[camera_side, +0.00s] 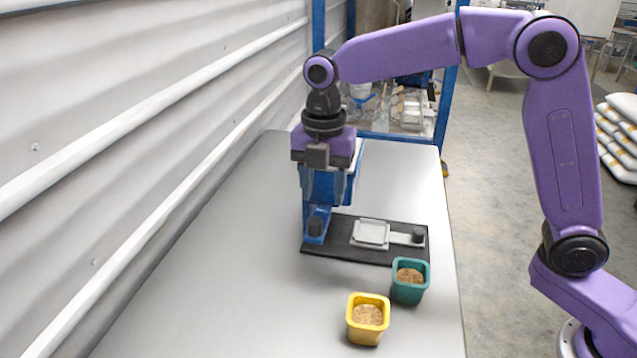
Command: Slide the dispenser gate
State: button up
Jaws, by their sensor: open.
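The dispenser stands on a black base plate (345,252) on the table. A pale square gate plate (370,234) lies on the base, with a light strip running right to a dark knob (418,237). A blue upright (317,224) rises at the base's left end, with another dark knob (314,227) by it. My gripper (322,172) points down above the base's left end, left of the gate and apart from its right knob. It is open. Its fingertips are hard to tell from the blue parts around them. No hold on the gate shows.
A teal pot (409,292) and a yellow pot (366,334), both with brown crumbly filling, stand in front of the base. The grey table (240,290) is clear at left. A corrugated wall (130,110) bounds the left side.

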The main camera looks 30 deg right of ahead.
aim_at(315, 220)
jog(key=shift+w+a, duration=0.2)
jog(key=shift+w, duration=0.3)
jog(key=shift+s+a+n, duration=0.3)
jog(key=shift+a, duration=0.05)
jog(key=shift+s+a, duration=0.65)
jog(key=shift+s, duration=0.05)
notch_tip(315, 220, down, 3)
jog(key=shift+r, duration=0.1)
jog(key=shift+f, duration=1.15)
jog(key=c, duration=0.7)
